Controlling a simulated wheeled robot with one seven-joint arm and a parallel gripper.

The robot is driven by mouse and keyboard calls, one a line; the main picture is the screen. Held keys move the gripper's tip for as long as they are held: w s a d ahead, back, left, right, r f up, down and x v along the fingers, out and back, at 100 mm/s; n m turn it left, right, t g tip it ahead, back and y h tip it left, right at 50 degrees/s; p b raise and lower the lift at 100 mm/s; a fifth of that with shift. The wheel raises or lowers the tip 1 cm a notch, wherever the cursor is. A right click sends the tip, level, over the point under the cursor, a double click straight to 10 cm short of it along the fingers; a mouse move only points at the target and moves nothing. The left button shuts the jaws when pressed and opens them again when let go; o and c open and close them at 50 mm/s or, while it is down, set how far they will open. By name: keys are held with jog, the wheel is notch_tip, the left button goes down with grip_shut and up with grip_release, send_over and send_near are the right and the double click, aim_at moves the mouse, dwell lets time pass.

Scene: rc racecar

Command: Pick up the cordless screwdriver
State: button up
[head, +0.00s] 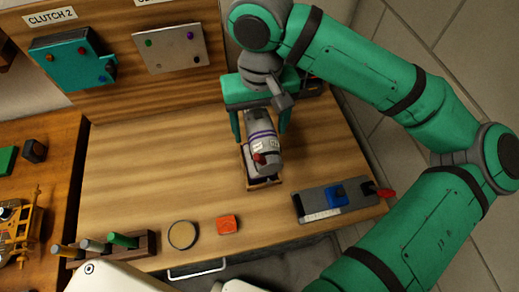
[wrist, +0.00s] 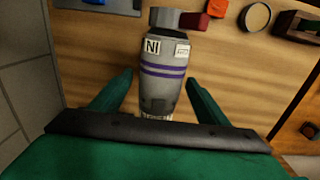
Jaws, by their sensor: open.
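A grey cylindrical tool with purple bands, which looks like the cordless screwdriver (head: 263,142), rests at a small wooden cradle (head: 265,184) on the workbench. Its red part faces the bench's front edge. The wrist view shows its body (wrist: 163,65), with white labels and a grey end piece beside the red part. My gripper (head: 261,131) is open, with one finger on each side of the body. In the wrist view, my gripper (wrist: 161,78) shows gaps between both fingers and the body. The tool's rear end is partly hidden by my gripper.
A grey holder (head: 312,205) with a blue block stands at the right. An orange block (head: 228,225), a round disc (head: 182,235) and a rack of coloured handles (head: 135,250) line the front edge. An upright board (head: 150,75) stands behind. The bench's left middle is clear.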

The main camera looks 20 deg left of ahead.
jog(key=shift+f, duration=0.85)
jog(key=shift+c, duration=0.4)
jog(key=c, duration=1.5)
jog(key=shift+r, duration=0.1)
